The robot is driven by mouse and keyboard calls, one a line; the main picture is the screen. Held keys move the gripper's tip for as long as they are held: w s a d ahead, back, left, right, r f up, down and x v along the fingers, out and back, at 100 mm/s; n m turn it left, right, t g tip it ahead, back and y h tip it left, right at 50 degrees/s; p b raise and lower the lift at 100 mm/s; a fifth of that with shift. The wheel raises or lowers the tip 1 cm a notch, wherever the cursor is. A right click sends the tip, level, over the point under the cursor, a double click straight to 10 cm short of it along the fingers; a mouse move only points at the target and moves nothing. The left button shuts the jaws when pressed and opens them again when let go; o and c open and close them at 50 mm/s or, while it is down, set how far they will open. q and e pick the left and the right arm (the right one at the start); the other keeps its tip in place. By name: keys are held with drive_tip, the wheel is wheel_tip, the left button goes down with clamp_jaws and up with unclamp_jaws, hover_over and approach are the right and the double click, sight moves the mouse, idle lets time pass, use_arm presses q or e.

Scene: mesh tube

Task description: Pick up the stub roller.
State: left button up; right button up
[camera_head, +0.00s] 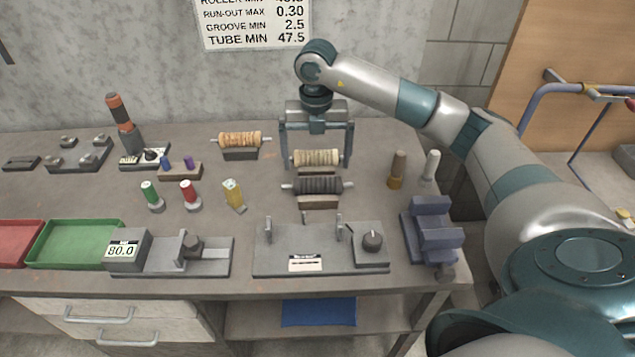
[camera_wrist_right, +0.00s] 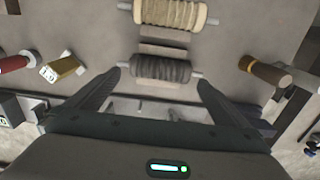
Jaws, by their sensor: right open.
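Three rollers with metal shaft ends lie on small grey rests on the bench: a tan-orange roller (camera_head: 239,139), a cream roller (camera_head: 316,158) and a dark grey grooved roller (camera_head: 318,185). I cannot tell by looks alone which one is the stub roller. My right gripper (camera_head: 317,164) is open, empty and pointing down, its fingers on either side of the cream roller in the head view. In the right wrist view the dark roller (camera_wrist_right: 161,69) shows between the fingertips (camera_wrist_right: 159,78), with the cream roller (camera_wrist_right: 170,14) beyond. My left gripper is out of view.
Green (camera_head: 73,244) and red (camera_head: 18,243) trays sit at the left. A gauge with an 80.0 display (camera_head: 122,250) and a fixture with two posts (camera_head: 285,263) line the front.

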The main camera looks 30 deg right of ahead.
sight(317, 179)
drive_tip(key=shift+f, duration=0.15)
drive_tip(key=shift+s+f+p, duration=0.15)
drive_tip(key=shift+f+p, duration=0.35)
drive_tip(key=shift+p, duration=0.15)
wheel_tip(317, 179, down, 3)
drive_tip(key=shift+s+p, duration=0.1)
drive_tip(key=shift+p, duration=0.7)
drive_tip(key=shift+f, duration=0.55)
drive_tip(key=c, duration=1)
drive_tip(key=shift+r, duration=0.1)
